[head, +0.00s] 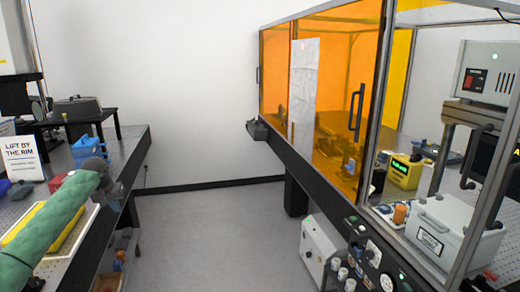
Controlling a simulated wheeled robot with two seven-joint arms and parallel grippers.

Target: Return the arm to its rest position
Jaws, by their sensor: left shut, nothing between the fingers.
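My left arm, in a green padded sleeve, comes in from the lower left of the head view. My left gripper (114,196) is small and dark at its end. It is shut and empty, over the right edge of the left bench (134,146). It holds nothing above the gap between the benches. My right gripper and arm are not in view.
The left bench carries a yellow pad (40,226), a blue block (86,148) and a sign (22,158). On the right stands an orange-panelled enclosure (335,60) with a grey box (440,228) inside. The grey floor (210,230) between them is clear.

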